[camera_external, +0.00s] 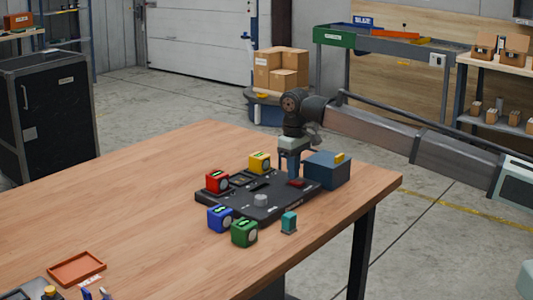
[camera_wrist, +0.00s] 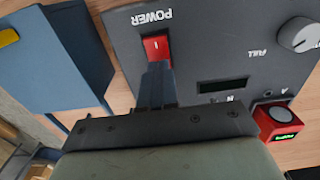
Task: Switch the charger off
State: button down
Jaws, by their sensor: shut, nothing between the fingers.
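The charger is a dark flat panel (camera_external: 240,208) on the wooden table; its dark top (camera_wrist: 205,45) fills much of the wrist view. Its red rocker switch (camera_wrist: 156,47), marked with a white line, is beside the upside-down word POWER. The switch also shows as a small red patch (camera_external: 297,183) at the panel's right in the external view. My gripper (camera_wrist: 158,70) is shut and empty, pointing down, with its fingertips at the switch's lower edge; I cannot tell whether they touch it. In the external view my gripper (camera_external: 292,172) is over the panel's back right part.
A blue box (camera_external: 327,171) with a yellow piece on top stands close right of my gripper. Red (camera_external: 217,182), yellow (camera_external: 260,162), blue (camera_external: 220,218) and green (camera_external: 244,232) blocks surround the panel. A grey knob (camera_wrist: 300,34) is on it. The table's left is mostly clear.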

aim_at(293, 181)
jog(key=shift+r, duration=3)
